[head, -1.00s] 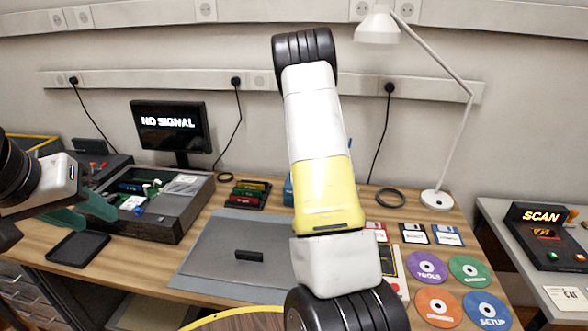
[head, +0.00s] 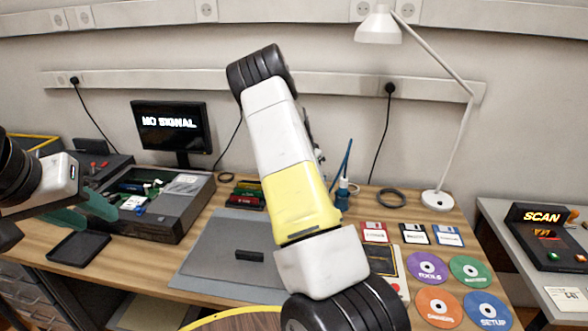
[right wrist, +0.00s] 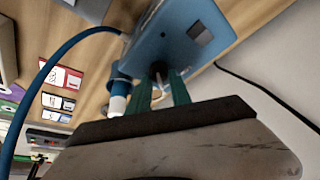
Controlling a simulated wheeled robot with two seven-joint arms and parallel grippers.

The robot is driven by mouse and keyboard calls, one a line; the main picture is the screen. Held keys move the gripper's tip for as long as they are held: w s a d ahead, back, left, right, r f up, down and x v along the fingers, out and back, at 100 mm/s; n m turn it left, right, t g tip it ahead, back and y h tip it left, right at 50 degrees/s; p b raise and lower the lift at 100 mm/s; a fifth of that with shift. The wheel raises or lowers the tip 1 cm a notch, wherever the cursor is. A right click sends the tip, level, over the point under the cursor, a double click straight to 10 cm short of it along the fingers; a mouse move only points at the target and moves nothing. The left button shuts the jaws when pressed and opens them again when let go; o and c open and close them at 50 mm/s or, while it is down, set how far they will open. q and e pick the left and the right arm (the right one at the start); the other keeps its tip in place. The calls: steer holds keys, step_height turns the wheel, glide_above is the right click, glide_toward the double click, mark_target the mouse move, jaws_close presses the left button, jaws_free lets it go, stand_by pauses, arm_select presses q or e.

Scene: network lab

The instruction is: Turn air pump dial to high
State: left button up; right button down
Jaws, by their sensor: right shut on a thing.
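The air pump (right wrist: 178,32) is a blue box in the right wrist view, with a dark square patch on its face. Its small dark dial (right wrist: 158,68) sits between the green fingertips of my right gripper (right wrist: 162,80), which is shut on it. The dial's markings and setting cannot be read. In the head view my right arm hides the pump body and this gripper. My left gripper (head: 78,213) is at the left edge of the head view, its teal fingers apart and empty, above the desk near a black tray.
A blue-and-white cylinder (right wrist: 118,92) and a blue hose (right wrist: 38,85) are beside the pump. The black tray (head: 78,249), open computer case (head: 180,218), grey mat (head: 215,262), floppy disks (head: 374,232), discs (head: 428,267) and lamp (head: 437,198) occupy the desk.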

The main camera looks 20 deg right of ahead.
steer(key=shift+s+a+f, duration=0.1)
steer(key=shift+f, duration=0.05)
steer(key=c, duration=1.2)
jaws_free()
steer(key=v, duration=0.7)
steer(key=shift+a+r, duration=0.1)
steer(key=shift+r, duration=0.3)
